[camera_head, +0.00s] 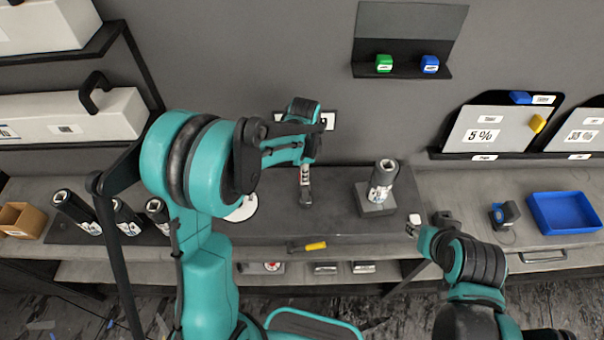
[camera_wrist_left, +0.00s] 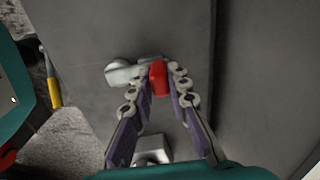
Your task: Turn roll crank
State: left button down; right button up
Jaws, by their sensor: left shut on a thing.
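My left gripper (camera_wrist_left: 160,88) is shut on a small red knob (camera_wrist_left: 158,78), which shows between its two fingers in the left wrist view. A pale metal piece (camera_wrist_left: 122,72), which looks like the crank, lies beside the knob; whether the two are joined is hard to tell. In the head view my left arm reaches over the bench from the left, and its forearm and wrist hide much of what lies behind. The knob cannot be made out there. My right gripper (camera_head: 426,226) is at the bench's front edge; its finger opening is unclear.
A black roll (camera_head: 383,180) stands on a grey block (camera_head: 376,206). Several black rolls stand on the left. A yellow-handled tool (camera_head: 314,246) lies at the front edge. A blue tray (camera_head: 564,212) and a small dark device (camera_head: 504,214) are on the right. Panels (camera_head: 486,130) hang behind.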

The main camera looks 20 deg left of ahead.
pick_arm(q)
jog(key=d+m, duration=0.1)
jog(key=m, duration=0.2)
jog(key=shift+w+d+b, duration=0.15)
jog(key=shift+d+b, duration=0.15)
jog(key=shift+d, duration=0.1)
jog(key=m, duration=0.1)
jog(key=d+m, duration=0.1)
jog(key=m, duration=0.1)
jog(key=shift+d, duration=0.25)
jog(key=d+m, duration=0.1)
jog(key=m, duration=0.2)
jog(key=shift+s+d+m+b, duration=0.3)
jog(key=shift+s+d+b, duration=0.05)
jog(key=shift+b, duration=0.05)
jog(key=shift+s+d+m, duration=0.25)
jog(key=shift+d+m, duration=0.1)
jog(key=shift+m, duration=0.4)
jog(key=shift+s+d+m, duration=0.25)
jog(key=shift+d+m, duration=0.05)
jog(key=shift+m, duration=0.45)
jog(key=c, duration=1.4)
grip_release()
jog(key=shift+c, duration=0.2)
